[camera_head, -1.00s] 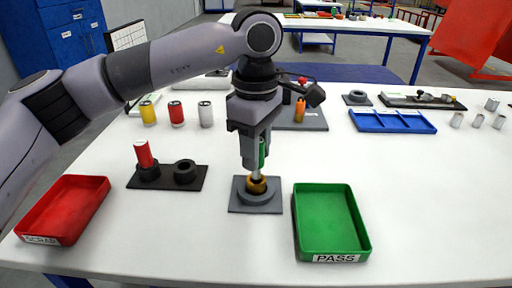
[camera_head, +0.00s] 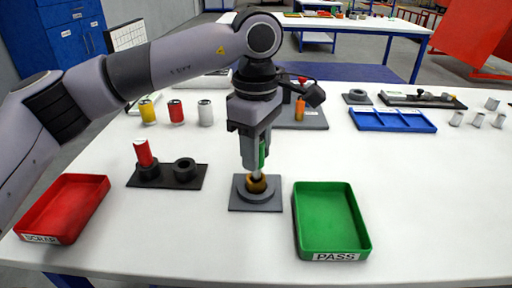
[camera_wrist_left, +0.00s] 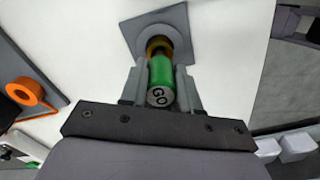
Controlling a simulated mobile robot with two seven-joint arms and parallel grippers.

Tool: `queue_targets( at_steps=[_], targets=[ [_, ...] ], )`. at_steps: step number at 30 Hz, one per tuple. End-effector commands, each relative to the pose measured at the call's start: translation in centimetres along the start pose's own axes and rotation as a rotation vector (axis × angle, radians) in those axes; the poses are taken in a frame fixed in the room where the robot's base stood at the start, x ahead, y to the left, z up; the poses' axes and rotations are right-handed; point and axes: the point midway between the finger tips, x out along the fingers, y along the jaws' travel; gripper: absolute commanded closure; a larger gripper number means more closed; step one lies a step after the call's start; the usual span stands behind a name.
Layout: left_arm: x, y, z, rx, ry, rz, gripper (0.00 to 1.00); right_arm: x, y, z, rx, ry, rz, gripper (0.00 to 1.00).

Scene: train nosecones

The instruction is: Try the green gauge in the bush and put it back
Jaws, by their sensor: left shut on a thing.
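My left gripper (camera_head: 256,168) is shut on the green gauge (camera_head: 263,153), upright above the brass bush (camera_head: 256,184). The gauge's end cap reads GO in the left wrist view (camera_wrist_left: 159,96). The bush sits in a round grey holder on a square plate (camera_head: 240,205). The gauge's lower end meets the bush's mouth; how deep it goes in, I cannot tell. My right gripper is not in view.
A red SCRAP tray (camera_head: 70,205) stands at the left and a green PASS tray (camera_head: 330,220) close right of the holder. A blue divided tray (camera_head: 392,120) is at back right. The table's right front is clear.

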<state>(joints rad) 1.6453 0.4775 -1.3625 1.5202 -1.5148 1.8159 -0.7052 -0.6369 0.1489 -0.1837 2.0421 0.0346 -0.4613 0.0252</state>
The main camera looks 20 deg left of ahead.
Motion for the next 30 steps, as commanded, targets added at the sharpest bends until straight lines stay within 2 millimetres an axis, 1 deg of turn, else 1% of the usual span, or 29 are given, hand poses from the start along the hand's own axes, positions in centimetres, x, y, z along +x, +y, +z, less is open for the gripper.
queue_targets(
  at_steps=[19, 30],
  targets=[
    [0.82, 0.00, -0.02, 0.000, 0.000, 0.000, 1.00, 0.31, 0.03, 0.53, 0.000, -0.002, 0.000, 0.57],
    [0.85, 0.00, -0.02, 0.000, 0.000, 0.000, 1.00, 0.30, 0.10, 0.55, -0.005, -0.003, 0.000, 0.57]
  ],
)
